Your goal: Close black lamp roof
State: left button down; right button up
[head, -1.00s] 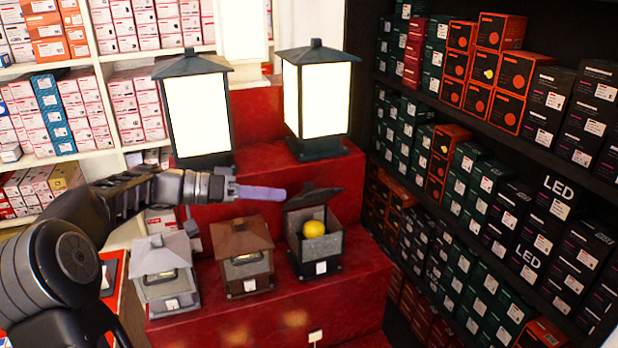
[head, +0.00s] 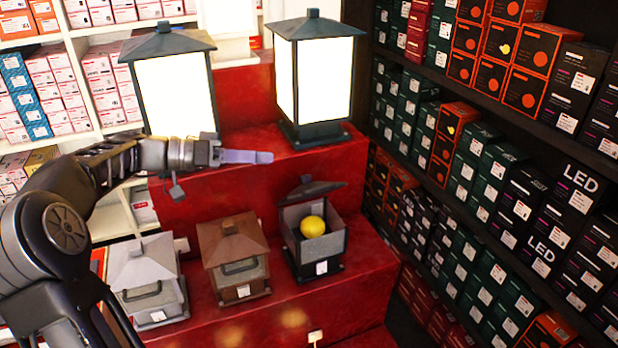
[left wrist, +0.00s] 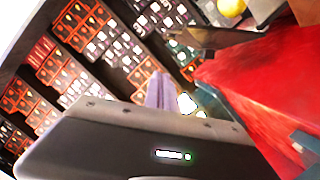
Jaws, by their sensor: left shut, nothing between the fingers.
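The black lamp (head: 315,258) stands on the lower red step at the right end of a row of small lamps. Its black roof (head: 313,192) is raised, tilted open at the back, and a yellow ball (head: 312,226) shows inside. The ball also shows at the top edge of the left wrist view (left wrist: 231,7). My left gripper (head: 262,157) is shut and empty, pointing right, above and left of the open roof and apart from it. Its fingers also show in the left wrist view (left wrist: 160,92). My right gripper is not in view.
A brown-roofed lamp (head: 234,262) and a grey-white lamp (head: 147,283) stand left of the black one, both with roofs down. Two tall lit lamps (head: 175,95) (head: 325,80) stand on the step behind. Shelves of dark and orange boxes (head: 480,170) line the right side.

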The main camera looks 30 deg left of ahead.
pick_arm(q)
jog(key=shift+r+b+x, duration=0.25)
jog(key=shift+b+x, duration=0.9)
jog(key=shift+b, duration=0.4)
jog(key=p, duration=0.1)
send_over(309, 185)
jog(key=s, duration=0.3)
jog(key=shift+d+f, duration=0.1)
jog(key=shift+f, duration=0.6)
jog(key=f, duration=0.1)
jog(key=d+f, duration=0.1)
jog(key=f+p, duration=0.1)
jog(key=shift+s+d, duration=0.3)
jog(key=shift+s, duration=0.1)
jog(key=shift+s+d+f, duration=0.15)
jog(key=shift+f, duration=0.25)
